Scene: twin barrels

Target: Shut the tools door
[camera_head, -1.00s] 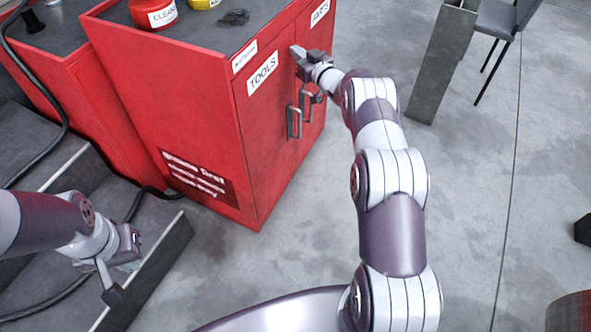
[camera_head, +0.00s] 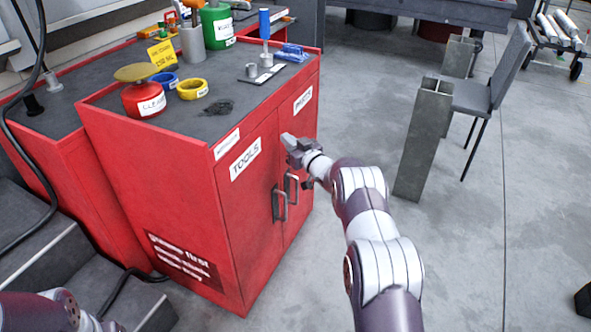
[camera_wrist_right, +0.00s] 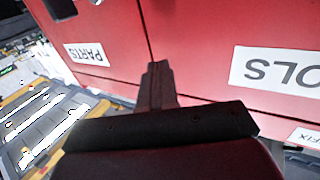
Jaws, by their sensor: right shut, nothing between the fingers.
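The tools door (camera_head: 250,200) is the left front door of a red cabinet, with a white TOOLS label and a metal handle (camera_head: 279,205). It looks flush with the parts door (camera_head: 298,150) beside it, with a thin dark seam between them. The wrist view shows the tools door (camera_wrist_right: 215,50) right of the seam, its label upside down. My right gripper (camera_head: 288,143) is shut and empty at the upper part of the doors, near the seam. Its fingertips (camera_wrist_right: 158,72) show in the wrist view; contact is unclear. My left gripper is below the picture edge; only that arm shows.
A grey post (camera_head: 422,140) and a chair (camera_head: 485,95) stand right. Floor between them and the cabinet is clear.

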